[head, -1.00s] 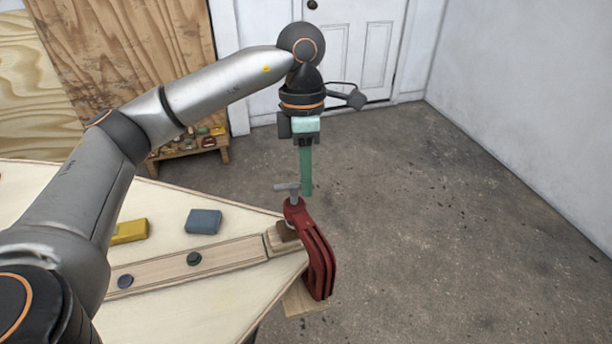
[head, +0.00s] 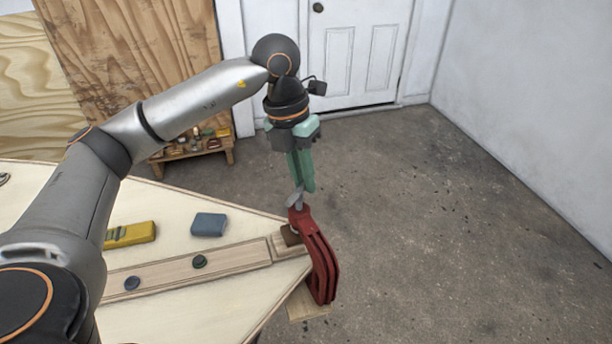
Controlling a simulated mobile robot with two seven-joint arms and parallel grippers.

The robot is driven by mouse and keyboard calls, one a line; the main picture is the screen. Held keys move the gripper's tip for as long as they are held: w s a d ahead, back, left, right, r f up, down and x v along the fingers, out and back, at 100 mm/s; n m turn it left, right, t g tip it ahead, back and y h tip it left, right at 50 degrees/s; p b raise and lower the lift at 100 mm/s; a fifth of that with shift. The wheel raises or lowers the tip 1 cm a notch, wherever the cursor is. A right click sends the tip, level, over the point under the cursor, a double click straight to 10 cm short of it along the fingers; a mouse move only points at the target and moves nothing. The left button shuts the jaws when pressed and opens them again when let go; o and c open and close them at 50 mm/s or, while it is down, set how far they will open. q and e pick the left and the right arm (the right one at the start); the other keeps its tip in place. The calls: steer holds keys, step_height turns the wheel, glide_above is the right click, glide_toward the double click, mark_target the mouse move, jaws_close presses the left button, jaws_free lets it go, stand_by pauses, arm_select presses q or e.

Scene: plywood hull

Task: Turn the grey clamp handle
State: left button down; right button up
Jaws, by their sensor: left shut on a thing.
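The red clamp (head: 321,262) sits over the corner of the plywood table, gripping a wooden block (head: 288,243) at its edge. The grey clamp handle (head: 296,199) stands at the top of the clamp, partly hidden by the fingers. My left gripper (head: 301,188), with green fingers pointing down, is directly above the clamp and shut on the handle. My right gripper does not show.
A low wooden shelf (head: 190,153) with small items stands behind. The floor to the right is clear.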

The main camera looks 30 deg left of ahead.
arm_select(q)
steer(key=n, duration=0.3)
steer(key=shift+s+a+f+n+t, duration=0.25)
steer(key=shift+a+n+t, duration=0.05)
steer(key=shift+s+a+n+t+y, duration=0.15)
steer(key=shift+n+t+y, duration=0.05)
steer(key=shift+n, duration=0.95)
steer(key=shift+s+a+n+t+y, duration=0.1)
steer(key=shift+s+n+t+y, duration=0.1)
steer(key=shift+n, duration=0.95)
steer(key=c, duration=0.9)
jaws_free()
steer(key=shift+w+r, duration=0.1)
steer(key=shift+w, duration=0.05)
steer(key=shift+a, duration=0.1)
steer(key=shift+r, duration=0.1)
